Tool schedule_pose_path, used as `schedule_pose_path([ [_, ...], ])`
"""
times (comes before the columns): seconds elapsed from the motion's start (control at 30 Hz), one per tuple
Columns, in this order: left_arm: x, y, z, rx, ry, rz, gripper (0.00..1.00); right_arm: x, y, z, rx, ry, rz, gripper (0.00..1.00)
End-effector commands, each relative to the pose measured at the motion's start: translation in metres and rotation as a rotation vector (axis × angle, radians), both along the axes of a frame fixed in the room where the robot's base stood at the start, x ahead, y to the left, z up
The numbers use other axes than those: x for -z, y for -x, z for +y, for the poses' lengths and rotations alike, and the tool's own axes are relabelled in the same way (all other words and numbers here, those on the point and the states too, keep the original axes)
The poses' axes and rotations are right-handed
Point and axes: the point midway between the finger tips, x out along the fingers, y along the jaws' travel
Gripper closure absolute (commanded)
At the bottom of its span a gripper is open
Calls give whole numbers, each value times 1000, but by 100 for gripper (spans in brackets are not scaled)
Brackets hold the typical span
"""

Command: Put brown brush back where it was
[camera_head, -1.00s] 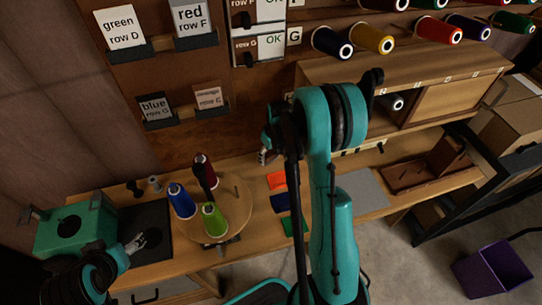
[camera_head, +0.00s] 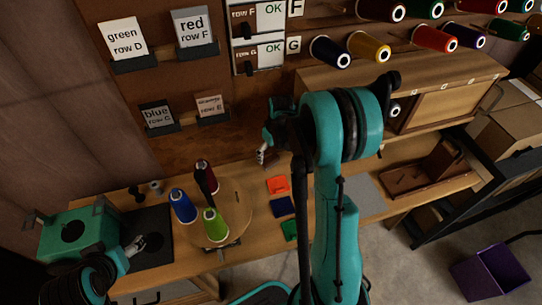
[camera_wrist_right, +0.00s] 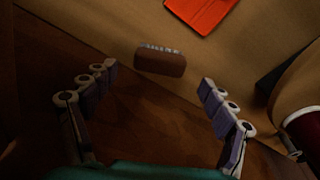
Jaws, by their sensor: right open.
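The brown brush (camera_wrist_right: 160,62) shows in the right wrist view as a small brown block with pale bristles along its upper edge. It lies where the tan tabletop meets the darker wood. My right gripper (camera_wrist_right: 158,80) is open, with one finger on each side below the brush and nothing between them. In the head view the right gripper (camera_head: 262,155) hangs by the back wall above the bench, and I cannot make out the brush there. My left gripper (camera_head: 137,244) is low at the left, over the dark mat; its finger opening is unclear.
An orange card (camera_head: 277,185) lies on the bench (camera_head: 257,252); it also shows in the wrist view (camera_wrist_right: 202,12). A round board (camera_head: 237,210) holds blue, green and dark red spools. A dark red spool (camera_wrist_right: 304,130) is right of the right gripper. A wooden cabinet (camera_head: 445,100) stands right.

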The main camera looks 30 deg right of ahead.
Motion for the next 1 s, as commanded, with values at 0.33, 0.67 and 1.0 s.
schedule_pose_path([
  [0.33,-20,0,0,0,0,0,30,-60,9,-2,0,0,0,16],
  [0.67,-20,0,0,0,0,0,30,-116,37,40,29,24,-85,16],
  [1.0,-20,0,0,0,0,0,30,-179,123,120,106,19,-309,16],
])
